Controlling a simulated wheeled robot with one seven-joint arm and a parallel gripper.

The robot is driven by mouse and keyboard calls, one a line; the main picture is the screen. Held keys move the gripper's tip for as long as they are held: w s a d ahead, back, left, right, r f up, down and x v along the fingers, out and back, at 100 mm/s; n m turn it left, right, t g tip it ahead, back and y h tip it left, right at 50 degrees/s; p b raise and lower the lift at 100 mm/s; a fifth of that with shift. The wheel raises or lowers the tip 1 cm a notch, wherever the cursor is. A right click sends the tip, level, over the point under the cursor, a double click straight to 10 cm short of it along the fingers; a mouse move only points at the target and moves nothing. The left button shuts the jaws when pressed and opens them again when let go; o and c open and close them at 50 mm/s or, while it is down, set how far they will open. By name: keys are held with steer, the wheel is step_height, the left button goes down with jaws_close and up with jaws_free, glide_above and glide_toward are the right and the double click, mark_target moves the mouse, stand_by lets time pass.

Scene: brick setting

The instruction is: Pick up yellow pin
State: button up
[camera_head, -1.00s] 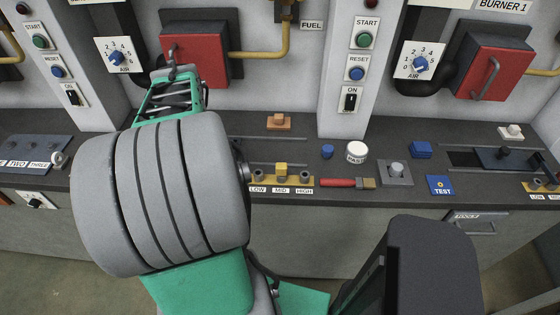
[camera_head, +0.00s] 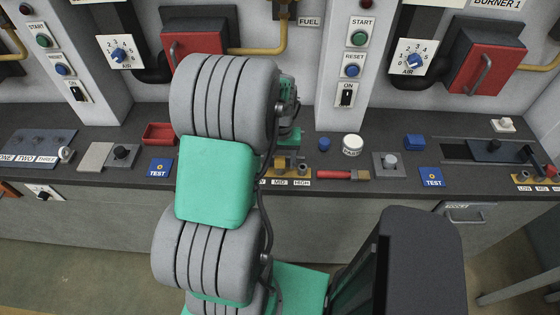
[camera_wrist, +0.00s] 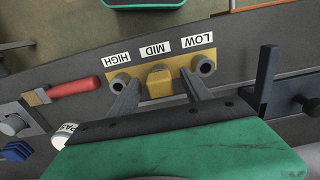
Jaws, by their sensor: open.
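The yellow pin (camera_wrist: 158,81) stands in the middle of a yellow holder plate (camera_wrist: 178,63), by the label MID, between two grey sockets by LOW and HIGH. My gripper (camera_wrist: 160,88) is open and empty, its two dark fingers reaching toward the plate on either side of the pin, with gaps to it. I cannot tell whether the tips are level with the pin. In the head view my gripper's green body (camera_head: 289,136) is over the plate (camera_head: 290,173), and my arm and gripper hide most of the pin there.
A red-handled brush (camera_head: 343,175) lies right of the plate. A dark slotted fixture (camera_wrist: 268,82) stands close beside the plate. The wall panel rises behind the counter.

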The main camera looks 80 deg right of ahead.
jaws_close()
stand_by(0.5)
